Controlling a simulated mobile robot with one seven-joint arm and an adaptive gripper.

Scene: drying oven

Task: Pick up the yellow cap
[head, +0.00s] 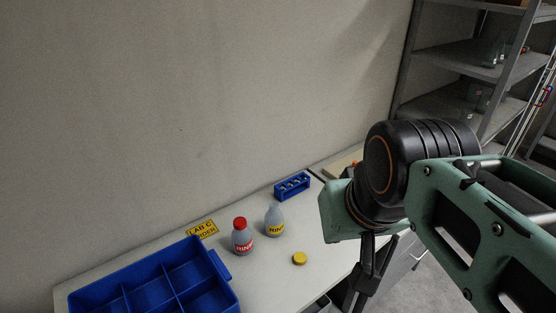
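The yellow cap (300,258) lies on the pale bench top near its front edge in the head view. A bottle with a yellow label and no cap (274,221) stands just behind and left of it. My gripper (362,303) is to the right of the yellow cap and points downward beside the bench's front edge. It is apart from the cap. Its fingertips run to the bottom of the picture, and I cannot tell whether the fingers are open or shut.
A bottle with a red cap (242,236) stands left of the yellow-labelled one. A blue compartment tray (222,264) fills the bench's left end. A blue rack (292,186) stands behind. A yellow sign (202,230) is by the wall. Metal shelves (460,62) stand at the right.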

